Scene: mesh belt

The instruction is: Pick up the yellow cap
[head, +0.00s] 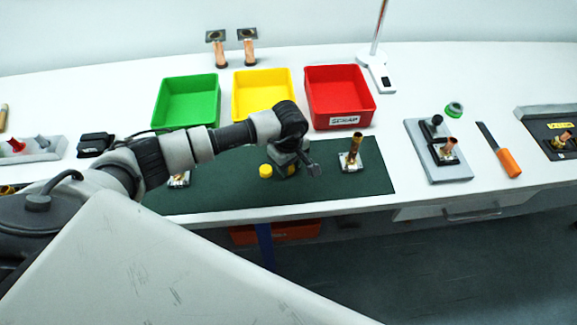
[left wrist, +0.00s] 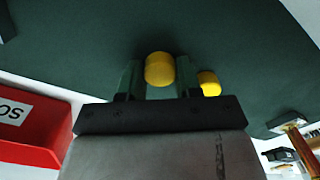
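A yellow cap (head: 265,171) stands on the dark green mat (head: 220,195), just left of my left gripper (head: 290,170) in the head view. The left wrist view shows two yellow pieces on the mat. One yellow piece (left wrist: 160,69) shows in the gap between the fingers of my left gripper (left wrist: 158,80); the other yellow piece (left wrist: 209,85) lies just outside the right finger. The fingers are apart, and I see no grip on either piece. Which piece matches the one in the head view I cannot tell. My right gripper is out of view.
Green (head: 187,101), yellow (head: 262,93) and red (head: 340,97) bins stand behind the mat. A copper fitting on a plate (head: 351,155) is to the gripper's right, and another (head: 179,180) is partly hidden by my arm. A grey fixture (head: 438,152) and orange-handled tool (head: 508,163) lie farther right.

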